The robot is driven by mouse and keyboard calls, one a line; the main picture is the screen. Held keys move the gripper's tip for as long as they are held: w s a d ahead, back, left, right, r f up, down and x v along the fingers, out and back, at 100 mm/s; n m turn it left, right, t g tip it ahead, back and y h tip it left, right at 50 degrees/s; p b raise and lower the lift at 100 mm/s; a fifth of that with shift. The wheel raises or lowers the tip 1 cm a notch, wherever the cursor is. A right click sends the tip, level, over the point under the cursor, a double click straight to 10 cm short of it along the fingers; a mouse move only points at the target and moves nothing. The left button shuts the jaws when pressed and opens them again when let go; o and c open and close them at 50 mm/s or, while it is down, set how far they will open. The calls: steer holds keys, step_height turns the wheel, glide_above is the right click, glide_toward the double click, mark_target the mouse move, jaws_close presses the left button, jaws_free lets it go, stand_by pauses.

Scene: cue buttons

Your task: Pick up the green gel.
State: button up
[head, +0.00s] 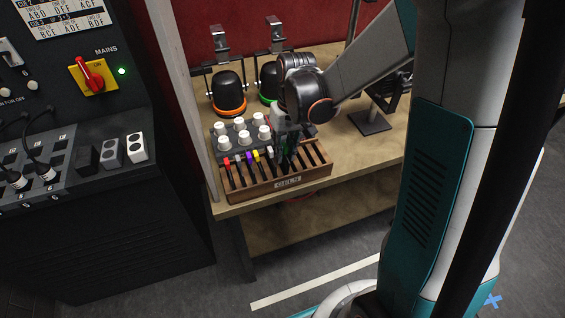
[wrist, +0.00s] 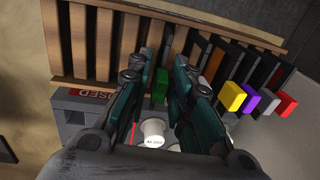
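The green gel (wrist: 161,82) shows as a small green tab in the wrist view, among the slots of the wooden rack (wrist: 48,52). My gripper (wrist: 160,68) is open around it, with a finger on each side and gaps visible between the tab and the fingers. In the head view my gripper (head: 286,145) points down over the middle of the rack (head: 258,193), and I cannot make out the green gel apart from the fingers there. How deep the fingers reach is hard to tell.
White knobs (head: 224,143) stand behind the rack. Two lamps, one orange-ringed (head: 229,95), hang further back. A control panel (head: 95,75) stands left.

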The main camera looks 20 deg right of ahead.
steer(key=shift+f, duration=0.35)
steer(key=shift+r, duration=0.1)
jaws_close()
step_height(320, 180, up, 20)
steer(key=p, duration=0.5)
steer(key=shift+r+p, duration=0.1)
steer(key=shift+p, duration=0.2)
step_height(320, 180, up, 10)
steer(key=d+p, duration=0.1)
steer(key=p, duration=0.6)
steer(key=shift+r+p, duration=0.25)
steer(key=shift+p, duration=0.1)
stand_by(1.0)
